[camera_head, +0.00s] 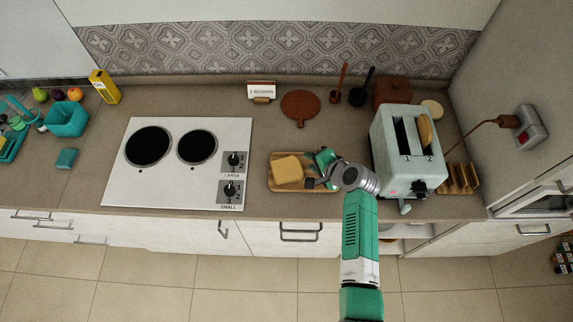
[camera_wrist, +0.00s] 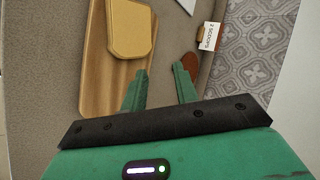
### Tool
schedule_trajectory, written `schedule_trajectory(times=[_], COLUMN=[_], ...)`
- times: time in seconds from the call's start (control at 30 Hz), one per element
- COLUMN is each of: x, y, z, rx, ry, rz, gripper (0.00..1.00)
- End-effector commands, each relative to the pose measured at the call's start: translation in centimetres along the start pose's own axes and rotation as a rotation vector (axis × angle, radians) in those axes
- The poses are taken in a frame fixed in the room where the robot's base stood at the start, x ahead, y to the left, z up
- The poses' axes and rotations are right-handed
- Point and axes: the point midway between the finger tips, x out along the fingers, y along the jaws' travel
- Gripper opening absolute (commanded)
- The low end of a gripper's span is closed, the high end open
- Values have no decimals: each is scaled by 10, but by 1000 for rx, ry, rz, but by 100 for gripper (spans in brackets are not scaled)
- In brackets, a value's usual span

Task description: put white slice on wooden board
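A wooden board (camera_head: 320,187) lies on the counter right of the hob. A pale tan, bread-shaped slice (camera_head: 287,169) lies on its left part; no clearly white slice shows there. In the wrist view the slice (camera_wrist: 130,30) rests on the board (camera_wrist: 98,92). A similar tan slice (camera_head: 425,130) stands in the right slot of the toaster (camera_head: 392,165). My gripper (camera_head: 320,168) is over the right end of the board. In the wrist view my gripper (camera_wrist: 161,78) is open, with nothing between its fingers, one finger overlapping the board's edge.
The toaster stands close right of my gripper, with a wooden rack (camera_head: 459,178) beyond it. Behind are a round brown board (camera_head: 300,105), a small sign (camera_head: 261,91) and a brown pot (camera_head: 391,91). The hob (camera_head: 178,163) is left. A teal bin (camera_head: 66,119) stands far left.

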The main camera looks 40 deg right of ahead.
Motion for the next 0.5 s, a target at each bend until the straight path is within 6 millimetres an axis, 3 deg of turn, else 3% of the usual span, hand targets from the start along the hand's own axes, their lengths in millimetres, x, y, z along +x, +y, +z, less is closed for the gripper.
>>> schedule_trajectory(times=[0.37,0.5], x=[0,-10], y=[0,-8], z=[0,0], rx=[0,0], ry=[0,0], rz=[-1,-1], gripper=[30,30])
